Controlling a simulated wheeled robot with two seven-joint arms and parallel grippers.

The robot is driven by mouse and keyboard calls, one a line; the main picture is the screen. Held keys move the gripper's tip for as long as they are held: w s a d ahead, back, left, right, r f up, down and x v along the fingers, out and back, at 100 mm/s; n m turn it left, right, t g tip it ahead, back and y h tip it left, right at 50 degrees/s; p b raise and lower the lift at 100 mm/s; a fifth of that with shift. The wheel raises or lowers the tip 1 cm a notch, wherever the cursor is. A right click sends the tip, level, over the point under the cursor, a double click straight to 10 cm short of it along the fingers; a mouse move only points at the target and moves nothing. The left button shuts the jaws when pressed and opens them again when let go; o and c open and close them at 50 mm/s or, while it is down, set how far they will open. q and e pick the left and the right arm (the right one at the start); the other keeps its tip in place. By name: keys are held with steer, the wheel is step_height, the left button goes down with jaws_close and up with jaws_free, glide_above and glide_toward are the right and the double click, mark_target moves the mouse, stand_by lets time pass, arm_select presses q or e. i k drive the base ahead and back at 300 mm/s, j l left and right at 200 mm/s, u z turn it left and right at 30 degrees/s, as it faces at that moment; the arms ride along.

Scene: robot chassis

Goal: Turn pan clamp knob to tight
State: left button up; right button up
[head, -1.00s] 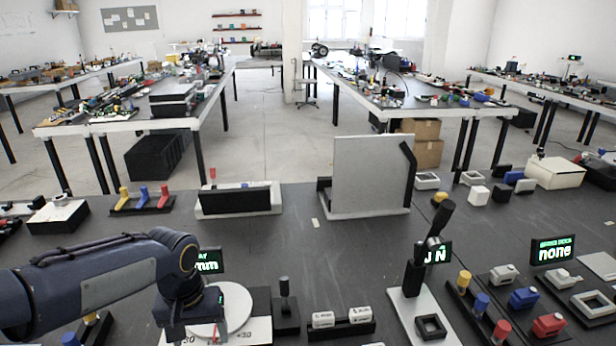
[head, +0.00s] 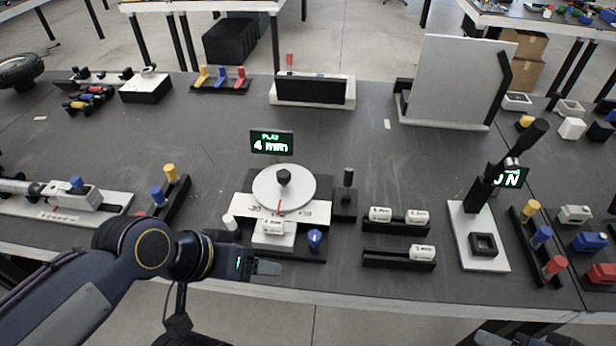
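A round white disc (head: 298,186) with a black centre knob (head: 284,177) stands on a white scale plate (head: 318,211) marked -30 and +30, with a red pointer. A blue knob (head: 315,239) sits at its front right and a small white knob (head: 229,223) at its front left; I cannot tell by label which is the pan clamp knob. A white block (head: 273,231) lies between them. My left gripper (head: 268,267) is just in front of this unit, left of and below the blue knob, holding nothing visible. Its finger gap is not clear. My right gripper is not visible.
A display reading "PLAY 4 mm" (head: 272,143) stands behind the disc. A black post (head: 347,180) and racks of white blocks (head: 399,259) stand to the right. A tall lever stand (head: 476,252) is farther right. The table's front edge is close to my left gripper.

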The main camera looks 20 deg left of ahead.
mark_target(314, 237)
steer(key=j+u, duration=0.9)
steer(key=j, duration=0.1)
